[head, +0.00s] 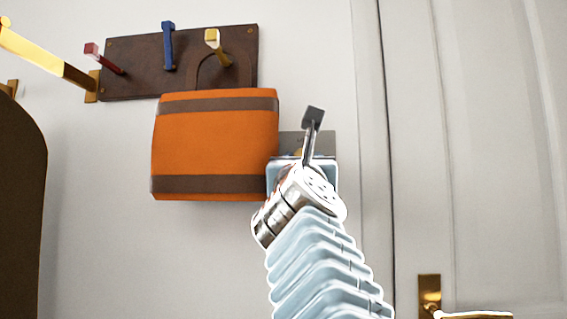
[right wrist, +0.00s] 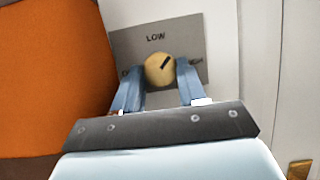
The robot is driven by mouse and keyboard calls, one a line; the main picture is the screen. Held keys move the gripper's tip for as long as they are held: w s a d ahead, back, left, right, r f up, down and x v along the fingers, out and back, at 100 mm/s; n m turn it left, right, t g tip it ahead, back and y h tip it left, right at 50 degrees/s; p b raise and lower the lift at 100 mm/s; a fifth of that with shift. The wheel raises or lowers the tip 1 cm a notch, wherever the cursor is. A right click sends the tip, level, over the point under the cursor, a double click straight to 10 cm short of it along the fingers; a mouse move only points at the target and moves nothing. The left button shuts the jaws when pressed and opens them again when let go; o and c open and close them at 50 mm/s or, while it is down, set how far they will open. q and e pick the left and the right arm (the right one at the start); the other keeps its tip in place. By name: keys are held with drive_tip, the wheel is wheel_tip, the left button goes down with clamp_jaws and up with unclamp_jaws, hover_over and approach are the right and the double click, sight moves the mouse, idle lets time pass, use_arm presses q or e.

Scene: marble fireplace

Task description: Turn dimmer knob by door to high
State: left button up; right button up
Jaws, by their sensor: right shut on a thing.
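The dimmer knob (right wrist: 158,73) is round and yellowish, with a black pointer line aimed to the upper right. It sits on a grey wall plate (right wrist: 190,28) that reads "LOW" at the top. A partly covered word at the right ends in "GH", and the left label is mostly hidden. My right gripper (right wrist: 159,80) has its two blue-grey fingers on both sides of the knob, shut on it. In the head view, the plate (head: 322,142) shows beside the door frame, and my right arm hides most of the knob. My left gripper is out of view.
An orange bag (head: 215,145) with brown bands hangs just left of the plate, close to my right gripper. It hangs below a dark peg rack (head: 140,62) with coloured pegs. A white door (head: 480,150) with a brass handle (head: 430,292) is at the right.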

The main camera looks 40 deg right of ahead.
drive_tip(key=o, duration=0.8)
drive_tip(key=shift+a, duration=0.1)
drive_tip(key=b+v, duration=0.3)
drive_tip(key=v, duration=1)
drive_tip(key=shift+s+a+f, duration=0.2)
drive_tip(key=shift+s, duration=0.05)
drive_tip(key=shift+o, duration=0.2)
